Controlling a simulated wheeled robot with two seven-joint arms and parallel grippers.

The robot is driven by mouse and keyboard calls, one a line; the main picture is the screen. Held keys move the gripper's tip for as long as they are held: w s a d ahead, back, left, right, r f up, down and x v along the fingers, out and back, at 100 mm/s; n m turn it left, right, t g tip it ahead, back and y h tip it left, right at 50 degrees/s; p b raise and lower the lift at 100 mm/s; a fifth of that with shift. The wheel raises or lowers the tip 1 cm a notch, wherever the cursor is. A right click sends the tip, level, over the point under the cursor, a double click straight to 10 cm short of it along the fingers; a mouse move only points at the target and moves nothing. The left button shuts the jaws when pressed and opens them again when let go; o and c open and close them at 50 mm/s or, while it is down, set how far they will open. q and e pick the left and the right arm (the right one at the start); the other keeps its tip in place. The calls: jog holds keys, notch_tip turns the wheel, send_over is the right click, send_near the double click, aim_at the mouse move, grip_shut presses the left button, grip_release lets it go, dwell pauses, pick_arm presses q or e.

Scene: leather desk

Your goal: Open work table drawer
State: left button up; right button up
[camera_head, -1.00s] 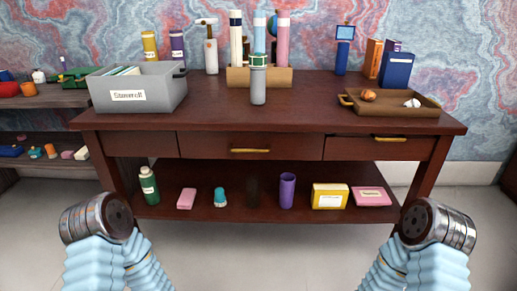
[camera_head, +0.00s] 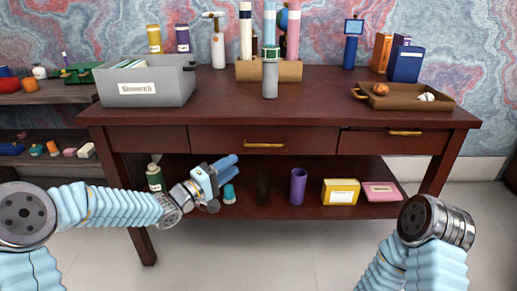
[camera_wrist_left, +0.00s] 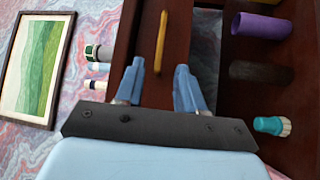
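The dark wood work table (camera_head: 300,108) has a row of drawers under its top. The middle drawer (camera_head: 215,140) is closed and carries a gold bar handle (camera_head: 263,143). The right drawer (camera_head: 360,141) is closed too and has a gold handle (camera_head: 404,132). My left gripper (camera_head: 231,166) is in front of the table, below and left of the middle handle and apart from it. In the left wrist view my left gripper (camera_wrist_left: 160,78) shows two blue fingers spread with nothing between them, and the gold handle (camera_wrist_left: 161,42) lies beyond them. My right gripper is out of view.
The lower shelf holds a green bottle (camera_head: 154,177), teal-capped item (camera_head: 229,194), purple cup (camera_head: 298,186), yellow box (camera_head: 341,191) and pink box (camera_head: 382,191). A grey bin (camera_head: 147,85) and brown tray (camera_head: 400,98) stand on top. Floor in front is clear.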

aim_at(261, 148)
pick_arm(q)
jog(key=p+x, duration=0.1)
jog(key=x, duration=1.1)
jog(key=shift+w+d+f, duration=0.15)
jog(key=shift+w+d, duration=0.05)
grip_shut()
